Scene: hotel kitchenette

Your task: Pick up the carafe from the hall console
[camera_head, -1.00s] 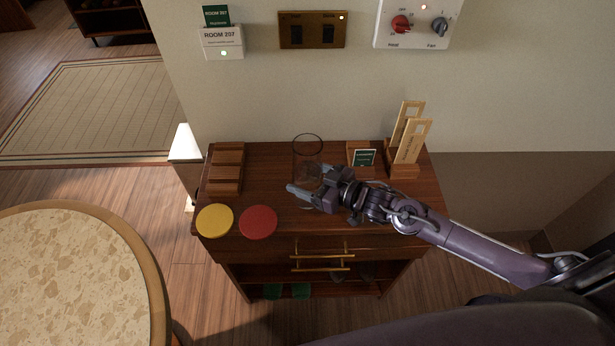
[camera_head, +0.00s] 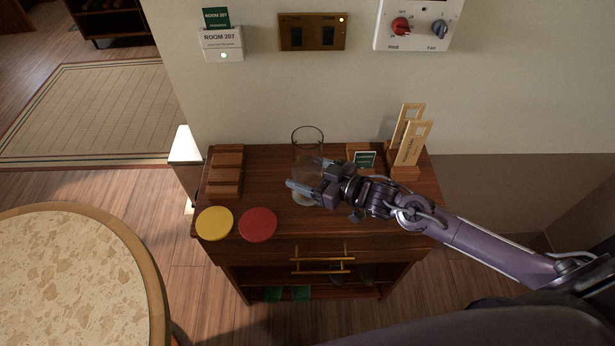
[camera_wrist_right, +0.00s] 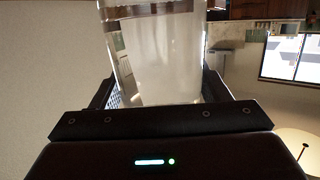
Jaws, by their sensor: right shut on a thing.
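The carafe (camera_head: 307,150) is a clear glass vessel with a dark rim, upright over the hall console (camera_head: 270,165). In the head view my right gripper (camera_head: 308,188) comes in from the right with its fingers around the carafe's lower part. In the right wrist view the carafe (camera_wrist_right: 160,55) stands between the two fingers, and my right gripper (camera_wrist_right: 160,95) is shut on it. The carafe looks slightly higher than before, but whether its base is clear of the top is hard to tell. My left gripper is not in view.
A yellow disc (camera_head: 214,223) and a red disc (camera_head: 258,225) lie at the console's front left, below a wooden rack (camera_head: 226,170). A small green sign (camera_head: 365,159) and a holder with wooden tags (camera_head: 411,145) stand at the right. A round table (camera_head: 75,270) is at lower left.

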